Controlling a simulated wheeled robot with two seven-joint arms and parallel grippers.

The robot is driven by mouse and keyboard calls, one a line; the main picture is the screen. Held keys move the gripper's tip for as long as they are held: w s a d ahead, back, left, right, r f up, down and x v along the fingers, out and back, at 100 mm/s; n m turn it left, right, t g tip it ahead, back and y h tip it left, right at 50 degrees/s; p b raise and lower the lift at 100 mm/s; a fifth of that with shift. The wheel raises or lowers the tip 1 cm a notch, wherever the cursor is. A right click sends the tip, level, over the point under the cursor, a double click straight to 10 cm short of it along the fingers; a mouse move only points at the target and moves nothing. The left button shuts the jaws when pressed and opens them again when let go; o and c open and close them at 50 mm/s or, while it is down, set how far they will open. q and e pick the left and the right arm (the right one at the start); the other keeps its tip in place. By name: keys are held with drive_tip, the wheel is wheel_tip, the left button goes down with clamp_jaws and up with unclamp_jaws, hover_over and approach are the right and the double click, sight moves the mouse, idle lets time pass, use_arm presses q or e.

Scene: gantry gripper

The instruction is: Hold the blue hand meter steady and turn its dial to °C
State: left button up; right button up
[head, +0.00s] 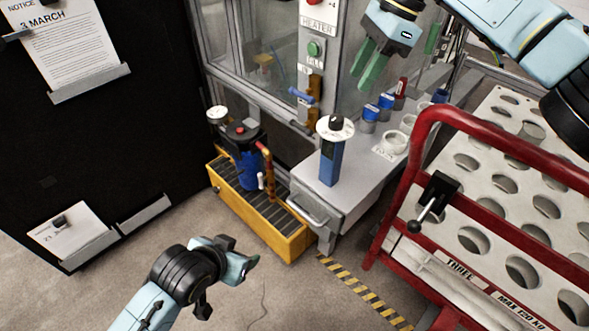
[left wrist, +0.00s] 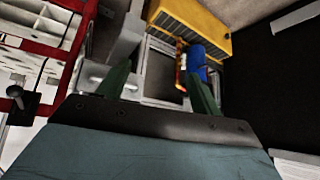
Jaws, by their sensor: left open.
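The blue hand meter (head: 331,163) stands upright on the grey bench top near its front end. Its white round dial (head: 345,131) with a dark knob is at the top; the marks are too small to read. My left gripper (head: 245,262) is low at the front left, apart from the meter. Its two green fingers are open and empty in the left wrist view (left wrist: 160,78). I cannot make out the meter in that view. My right gripper (head: 366,72) is above and behind the meter, pointing down, its green fingers apart with nothing between them.
A yellow tray (head: 226,192) with a blue canister (head: 248,174) stands left of the bench. A red-framed rack (head: 412,160) with a holed white top is at the right. Blue-topped jars (head: 369,116) and white cups (head: 395,142) sit behind the meter. A black panel (head: 110,140) fills the left.

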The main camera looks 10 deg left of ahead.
sight(326, 161)
use_arm(q)
drive_tip(key=shift+w+d+r+m+t+h, duration=2.2)
drive_tip(key=shift+w+d+r+h, duration=1.3)
drive_tip(key=shift+w+d+r, duration=2.35)
drive_tip(key=x, duration=0.8)
drive_tip(key=w+a+x, duration=0.1)
drive_tip(key=x, duration=0.3)
drive_tip(key=shift+w+r, duration=0.2)
drive_tip(key=shift+r, duration=0.1)
